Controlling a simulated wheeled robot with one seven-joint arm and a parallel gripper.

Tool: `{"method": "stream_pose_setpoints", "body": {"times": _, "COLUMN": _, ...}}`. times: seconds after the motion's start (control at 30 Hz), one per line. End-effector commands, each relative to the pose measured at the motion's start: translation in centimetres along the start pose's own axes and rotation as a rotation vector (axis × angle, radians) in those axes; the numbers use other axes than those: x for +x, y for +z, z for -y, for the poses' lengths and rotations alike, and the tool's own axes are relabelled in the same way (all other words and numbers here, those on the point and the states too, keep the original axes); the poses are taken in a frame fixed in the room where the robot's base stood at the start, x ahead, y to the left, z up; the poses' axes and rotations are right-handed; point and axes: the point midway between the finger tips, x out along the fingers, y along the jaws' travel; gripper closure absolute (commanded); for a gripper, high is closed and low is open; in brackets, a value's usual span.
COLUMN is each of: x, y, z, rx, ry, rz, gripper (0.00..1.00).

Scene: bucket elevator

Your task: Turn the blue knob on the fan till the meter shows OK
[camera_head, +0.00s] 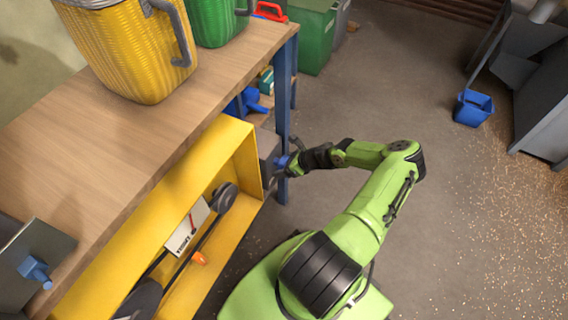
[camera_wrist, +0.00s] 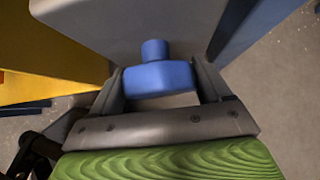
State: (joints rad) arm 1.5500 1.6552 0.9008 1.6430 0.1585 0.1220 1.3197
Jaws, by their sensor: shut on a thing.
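The blue knob (camera_wrist: 158,80) sits on a grey housing (camera_wrist: 130,25) and shows between my two fingers in the wrist view. My gripper (camera_head: 289,162) is shut on this knob at the right end of the yellow frame in the head view, where my gripper partly hides the knob. The white meter (camera_head: 187,228) is inside the yellow frame, tilted, with a red needle; its lettering is too small to read.
The yellow frame (camera_head: 247,160) holds a belt with a dark pulley (camera_head: 224,197) and an orange part (camera_head: 199,258). A wooden bench (camera_head: 110,140) carries yellow and green baskets. Another blue knob (camera_head: 34,269) is at the far left. Open floor lies to the right.

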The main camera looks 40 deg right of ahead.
Motion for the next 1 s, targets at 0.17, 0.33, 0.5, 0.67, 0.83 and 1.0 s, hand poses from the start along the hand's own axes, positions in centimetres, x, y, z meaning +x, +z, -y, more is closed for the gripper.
{"method": "stream_pose_setpoints", "body": {"times": 0.17, "x": -0.25, "y": 0.13, "z": -0.15, "rx": -0.092, "ry": -0.091, "rz": -0.004, "gripper": 0.53}}
{"method": "stream_pose_setpoints", "body": {"times": 0.33, "x": -0.16, "y": 0.03, "z": -0.05, "rx": -0.200, "ry": -0.199, "rz": -0.005, "gripper": 0.53}}
{"method": "stream_pose_setpoints", "body": {"times": 0.5, "x": -0.01, "y": -0.09, "z": -0.02, "rx": -0.302, "ry": -0.300, "rz": -0.004, "gripper": 0.53}}
{"method": "stream_pose_setpoints", "body": {"times": 0.67, "x": 0.08, "y": -0.17, "z": 0.06, "rx": -0.384, "ry": -0.383, "rz": -0.004, "gripper": 0.53}}
{"method": "stream_pose_setpoints", "body": {"times": 0.83, "x": 0.05, "y": -0.15, "z": 0.18, "rx": -0.450, "ry": -0.452, "rz": -0.003, "gripper": 0.53}}
{"method": "stream_pose_setpoints", "body": {"times": 1.0, "x": 0.02, "y": -0.12, "z": 0.21, "rx": -0.492, "ry": -0.493, "rz": -0.004, "gripper": 0.53}}
